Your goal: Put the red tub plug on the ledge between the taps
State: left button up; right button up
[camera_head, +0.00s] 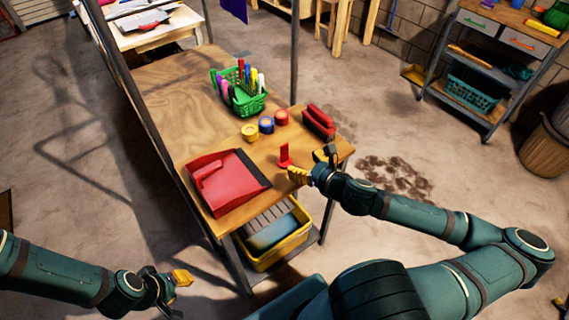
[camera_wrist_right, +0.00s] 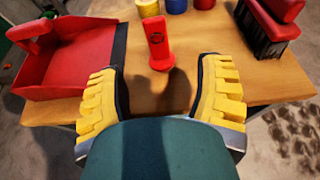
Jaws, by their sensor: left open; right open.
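A small red upright piece on a flat base (camera_head: 284,156) stands on the wooden table near its right edge; I cannot tell whether it is the tub plug. It also shows in the right wrist view (camera_wrist_right: 158,45), ahead of the open fingers. My right gripper (camera_head: 314,164) is open and empty beside it at the table's edge, apart from it; its yellow-padded fingers show in the right wrist view (camera_wrist_right: 161,100). My left gripper (camera_head: 179,291) is open and empty over the floor at lower left. No ledge or taps show.
The table (camera_head: 178,108) holds a red dustpan (camera_head: 225,180), a red brush (camera_head: 319,122), several tape rolls (camera_head: 266,124) and a green basket (camera_head: 250,104) of markers. A yellow bin (camera_head: 290,247) sits below. A drawer cart (camera_head: 500,45) stands at upper right.

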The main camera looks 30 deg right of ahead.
aim_at(286, 154)
jog(key=shift+b+x, duration=0.9)
jog(key=shift+b, duration=0.9)
jog(key=shift+b+x, duration=0.6)
jog(key=shift+x, duration=0.45)
jog(key=shift+w+a+f, duration=0.15)
jog(key=shift+w, duration=0.2)
jog(key=b+x, duration=0.2)
jog(key=x, duration=0.2)
jog(key=shift+w+a+f, duration=0.1)
jog(key=shift+f, duration=0.1)
jog(key=shift+w+f, duration=0.1)
jog(key=shift+w, duration=0.3)
grip_shut()
